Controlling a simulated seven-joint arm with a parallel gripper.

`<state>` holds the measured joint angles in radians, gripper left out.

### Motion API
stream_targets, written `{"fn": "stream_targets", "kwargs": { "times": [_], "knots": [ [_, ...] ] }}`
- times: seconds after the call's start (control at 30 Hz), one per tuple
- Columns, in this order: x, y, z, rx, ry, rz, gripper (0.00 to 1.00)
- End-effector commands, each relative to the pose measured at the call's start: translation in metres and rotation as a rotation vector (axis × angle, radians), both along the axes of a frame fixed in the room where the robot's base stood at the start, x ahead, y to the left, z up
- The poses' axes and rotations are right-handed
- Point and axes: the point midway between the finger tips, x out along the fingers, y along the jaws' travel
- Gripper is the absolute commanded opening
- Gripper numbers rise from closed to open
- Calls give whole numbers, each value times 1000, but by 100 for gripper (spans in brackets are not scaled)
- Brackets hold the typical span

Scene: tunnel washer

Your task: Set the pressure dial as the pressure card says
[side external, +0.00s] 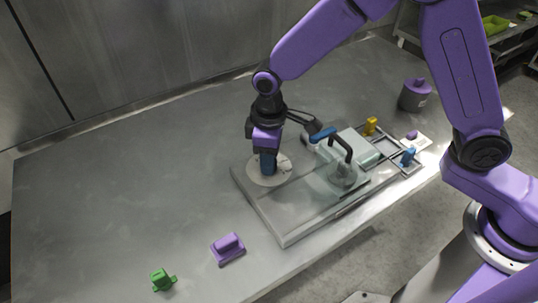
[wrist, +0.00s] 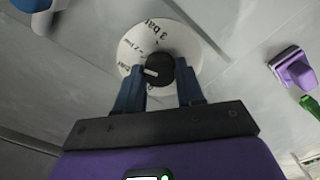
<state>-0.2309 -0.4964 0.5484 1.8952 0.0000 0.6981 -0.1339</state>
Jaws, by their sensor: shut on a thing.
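The pressure dial is a round white disc (side external: 285,166) on the grey machine plate. In the wrist view its face (wrist: 140,41) shows "3 bar" near the top edge, with other markings at the left and below that I cannot read fully. Its black knob (wrist: 158,64) stands in the middle, with a white pointer mark aimed left, away from the "3 bar" mark. My gripper (side external: 267,169) points down over the dial. In the wrist view its blue fingers (wrist: 160,75) are shut on the knob, one at each side. I cannot identify a readable pressure card.
A clear cover with a black handle (side external: 342,147) stands right of the dial. Beyond it is a grey frame with a yellow piece (side external: 371,126) and a blue piece (side external: 407,158). A purple block (side external: 228,247) and a green piece (side external: 161,280) lie at front. The left table is clear.

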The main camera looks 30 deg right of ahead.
Motion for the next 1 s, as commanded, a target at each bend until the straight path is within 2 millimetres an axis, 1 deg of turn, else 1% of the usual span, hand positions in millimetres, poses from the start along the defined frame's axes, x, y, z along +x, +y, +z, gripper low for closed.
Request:
{"fn": "stream_targets", "kwargs": {
  "times": [0.7,1.0],
  "knots": [
    [0,0,1,0,0,-678,7],
    [0,0,1,-1,0,-909,7]
  ]
}}
